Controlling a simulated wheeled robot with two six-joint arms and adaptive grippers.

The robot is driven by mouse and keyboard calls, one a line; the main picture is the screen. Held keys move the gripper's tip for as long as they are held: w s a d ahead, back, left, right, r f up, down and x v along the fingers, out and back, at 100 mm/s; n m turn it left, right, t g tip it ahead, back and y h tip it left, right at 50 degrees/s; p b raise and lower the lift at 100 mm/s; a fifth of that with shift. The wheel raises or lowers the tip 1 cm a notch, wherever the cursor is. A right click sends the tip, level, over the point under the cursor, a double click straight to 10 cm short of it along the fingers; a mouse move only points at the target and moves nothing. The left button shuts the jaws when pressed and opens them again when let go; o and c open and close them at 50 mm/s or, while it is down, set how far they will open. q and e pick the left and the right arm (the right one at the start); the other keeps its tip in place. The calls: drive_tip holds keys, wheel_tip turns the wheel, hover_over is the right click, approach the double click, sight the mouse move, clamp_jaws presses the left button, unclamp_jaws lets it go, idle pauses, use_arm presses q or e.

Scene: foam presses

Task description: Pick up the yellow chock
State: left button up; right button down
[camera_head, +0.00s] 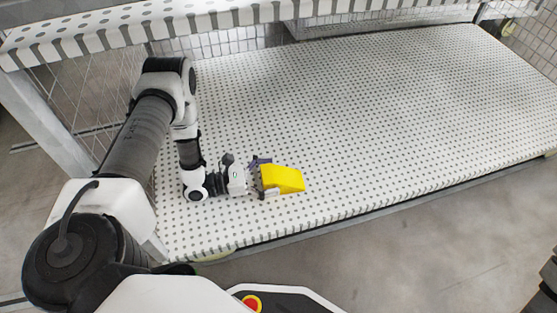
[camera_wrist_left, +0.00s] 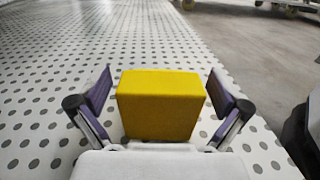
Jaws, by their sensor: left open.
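The yellow chock (camera_head: 284,179) is a wedge-shaped block lying on the dotted white shelf surface (camera_head: 380,110), near its front edge. My left gripper (camera_head: 262,178) is low over the surface at the left end of the chock. In the left wrist view the chock (camera_wrist_left: 160,104) stands between the two open fingers of the gripper (camera_wrist_left: 160,100), with a gap on each side. The fingers do not touch it there. The chock's far end is hidden in the wrist view. My right gripper does not show.
An upper dotted shelf (camera_head: 150,24) crosses the top of the head view, above the lower surface. A metal post (camera_head: 45,125) and wire mesh stand at the left. The lower surface is clear behind and right of the chock. Grey floor (camera_head: 430,250) lies in front.

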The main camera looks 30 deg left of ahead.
use_arm(q)
drive_tip(key=shift+x, duration=1.1)
drive_tip(key=c, duration=1.2)
